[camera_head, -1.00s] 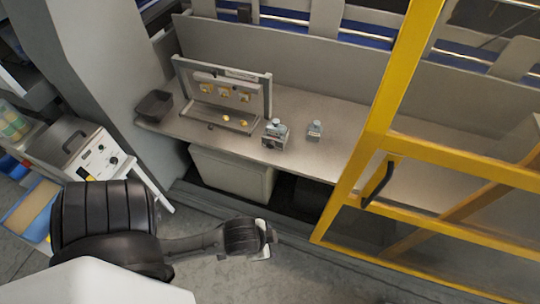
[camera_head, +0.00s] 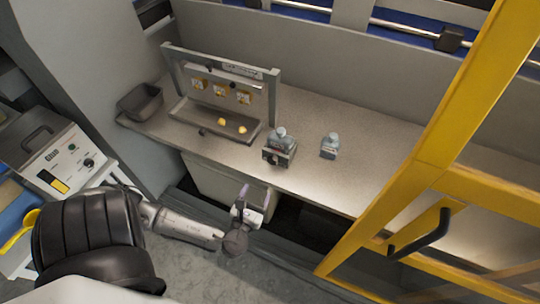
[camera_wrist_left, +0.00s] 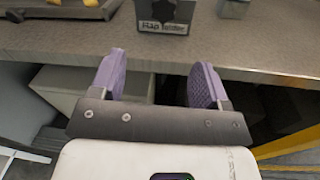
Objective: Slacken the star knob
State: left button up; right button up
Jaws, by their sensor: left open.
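A small grey block with a printed label (camera_head: 279,157) stands near the front edge of the bench, with a rounded bottle-like piece on top. In the left wrist view the labelled block (camera_wrist_left: 163,25) is at the top centre. A dark lobed part that looks like the star knob (camera_wrist_left: 164,10) shows on its face, cut by the frame edge. My left gripper (camera_head: 243,197) is in front of the bench, below and short of the block, touching nothing. Its purple fingers (camera_wrist_left: 160,80) are spread wide and empty. My right gripper is not in view.
A second small grey bottle-like piece (camera_head: 329,146) stands right of the block. A framed panel with a tray (camera_head: 212,126) holding yellow pieces is left of it, beside a dark bin (camera_head: 140,102). A yellow door frame (camera_head: 420,165) bounds the right side. The bench front edge lies ahead of the gripper.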

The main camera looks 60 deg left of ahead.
aim_at(272, 162)
pick_arm(q)
jog(key=w+a+m, duration=0.1)
jog(key=w+a, duration=0.1)
jog(key=w, duration=0.1)
jog(key=w+a+m, duration=0.2)
jog(key=w+a, duration=0.1)
jog(key=w+a+m, duration=0.2)
jog(key=w+a, duration=0.1)
jog(key=shift+w+r+b, duration=0.1)
jog(key=shift+w+b, duration=0.15)
jog(key=shift+b, duration=0.1)
jog(key=shift+w+a, duration=0.3)
jog(key=shift+w, duration=0.15)
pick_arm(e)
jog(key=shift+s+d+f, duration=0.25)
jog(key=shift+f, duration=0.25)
pick_arm(q)
jog(key=shift+c, duration=0.5)
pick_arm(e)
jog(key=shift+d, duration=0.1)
pick_arm(q)
jog(key=c, duration=0.8)
